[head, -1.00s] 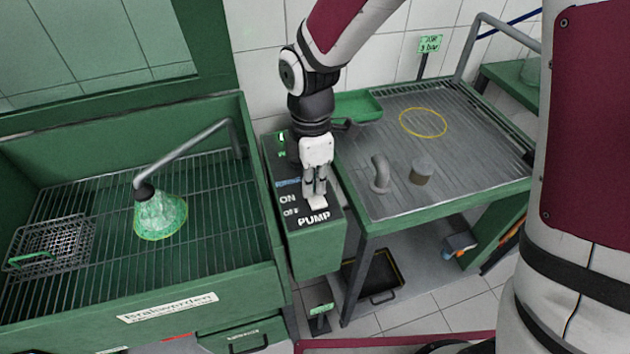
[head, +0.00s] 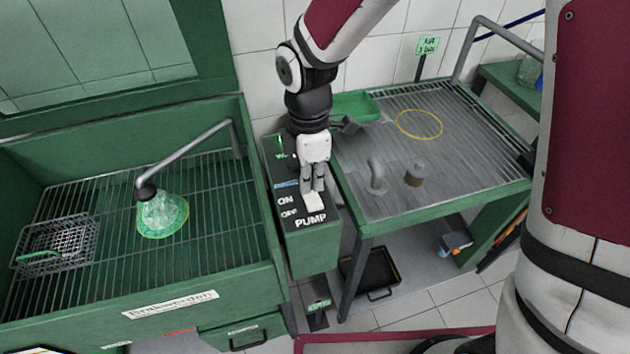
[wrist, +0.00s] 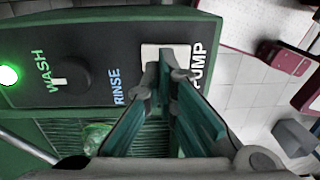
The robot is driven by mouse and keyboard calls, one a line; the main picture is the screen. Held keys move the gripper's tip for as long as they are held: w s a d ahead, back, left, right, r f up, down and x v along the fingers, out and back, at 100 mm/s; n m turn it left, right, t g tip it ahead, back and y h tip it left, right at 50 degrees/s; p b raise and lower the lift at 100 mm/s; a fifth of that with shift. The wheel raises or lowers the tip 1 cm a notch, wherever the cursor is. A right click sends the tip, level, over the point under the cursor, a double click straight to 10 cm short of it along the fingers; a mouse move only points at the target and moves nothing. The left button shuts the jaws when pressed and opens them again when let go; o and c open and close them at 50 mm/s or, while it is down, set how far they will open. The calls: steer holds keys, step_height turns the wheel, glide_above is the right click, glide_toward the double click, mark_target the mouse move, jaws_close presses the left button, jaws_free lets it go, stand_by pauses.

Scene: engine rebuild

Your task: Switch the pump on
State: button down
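The black-topped control box (head: 308,238) stands between the wash basin and the drain table, lettered PUMP with ON and OFF marks. Its white pump switch (head: 315,203) also shows in the wrist view (wrist: 152,52). My gripper (head: 313,188) points down at this switch, with its fingertips (wrist: 168,72) at or just above it; contact cannot be told. The fingers look closed together and hold nothing. They partly cover the switch, so its tilt is unclear. A WASH/RINSE knob (wrist: 68,80) and a lit green lamp (wrist: 8,75) are on the same panel.
The drain table (head: 450,160) at right carries a curved pipe (head: 377,175), a small cylinder (head: 415,174) and a green tray (head: 357,107).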

step_height(320, 180, up, 12)
steer(key=w, duration=0.2)
steer(key=shift+a+f, duration=0.25)
steer(key=shift+a, duration=0.05)
